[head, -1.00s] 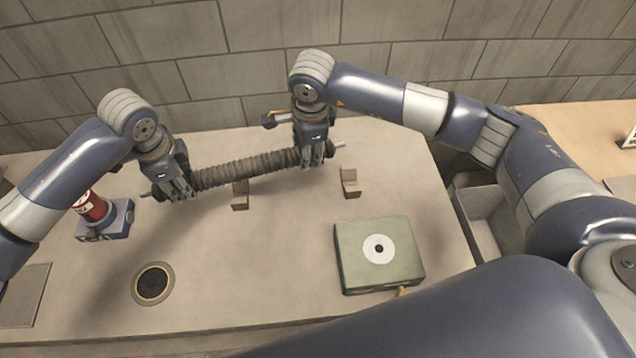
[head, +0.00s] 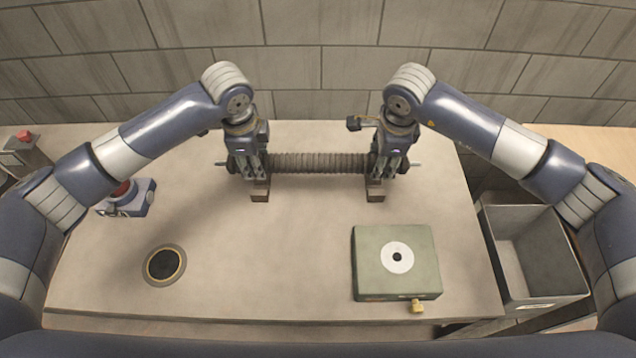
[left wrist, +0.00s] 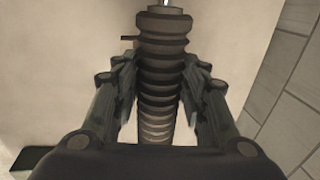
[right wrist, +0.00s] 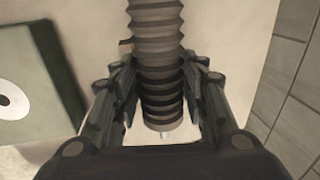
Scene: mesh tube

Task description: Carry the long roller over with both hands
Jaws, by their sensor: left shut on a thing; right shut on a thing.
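The long roller (head: 320,163) is dark and ribbed, with thin pale axle ends. It lies level, left to right, near the back of the bench. My left gripper (head: 251,176) is shut around its left end, and my right gripper (head: 386,175) is shut around its right end. Two small brown support blocks, the left one (head: 260,192) and the right one (head: 375,193), stand just below the roller's ends. I cannot tell whether the roller touches them. The ribbed body also runs between the fingers in the left wrist view (left wrist: 161,60) and right wrist view (right wrist: 156,45).
A green box (head: 372,278) with a white disc sits at the front right of the bench. A round dark port (head: 163,264) is at front left, with a blue red-topped device (head: 136,202) behind it. A grey bin (head: 500,225) stands off the right edge. A block wall rises behind.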

